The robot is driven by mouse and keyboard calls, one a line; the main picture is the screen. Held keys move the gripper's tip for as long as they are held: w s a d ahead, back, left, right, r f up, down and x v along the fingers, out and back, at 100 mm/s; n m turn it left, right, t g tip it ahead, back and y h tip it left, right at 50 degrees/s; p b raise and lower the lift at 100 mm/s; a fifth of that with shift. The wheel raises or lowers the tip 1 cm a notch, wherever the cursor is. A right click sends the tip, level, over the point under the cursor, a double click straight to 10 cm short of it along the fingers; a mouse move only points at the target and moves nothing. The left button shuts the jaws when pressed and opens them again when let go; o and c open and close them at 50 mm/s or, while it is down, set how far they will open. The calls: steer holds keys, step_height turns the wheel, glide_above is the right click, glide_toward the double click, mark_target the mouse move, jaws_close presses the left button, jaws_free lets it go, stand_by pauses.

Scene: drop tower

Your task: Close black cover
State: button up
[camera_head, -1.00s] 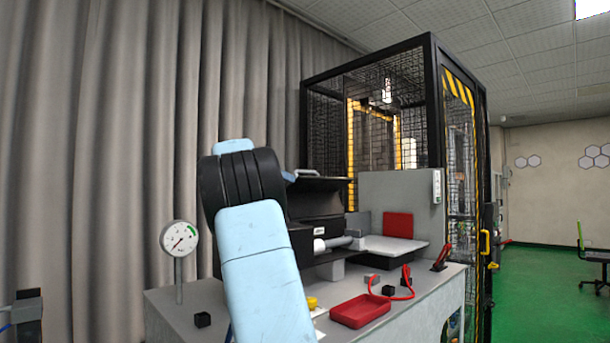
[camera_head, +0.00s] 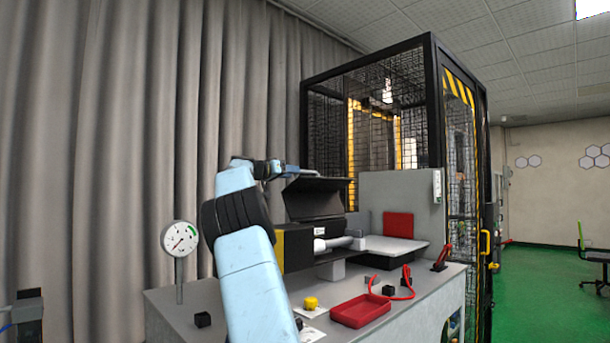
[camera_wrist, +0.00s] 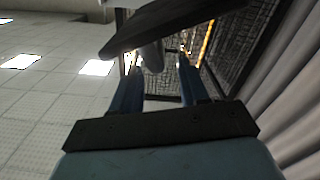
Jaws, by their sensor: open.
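The black cover (camera_head: 316,198) stands raised and tilted on the black box (camera_head: 298,247) on the bench, with its broad face showing. My gripper (camera_head: 294,170) is at the cover's upper left edge in the head view; contact cannot be told. In the wrist view my gripper (camera_wrist: 160,84) has its two blue fingers apart with nothing clasped between them. A dark slab, apparently the cover (camera_wrist: 180,22), crosses just beyond the fingertips.
A dial gauge (camera_head: 179,240) stands at the bench's left. A red tray (camera_head: 360,311), a yellow knob (camera_head: 311,303) and small black blocks lie in front. A mesh cage (camera_head: 370,120) rises behind. The space above the bench front is mostly clear.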

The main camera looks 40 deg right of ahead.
mark_target(302, 173)
steer(key=shift+w+d, duration=0.2)
steer(key=shift+d, duration=3)
steer(key=c, duration=0.6)
jaws_close()
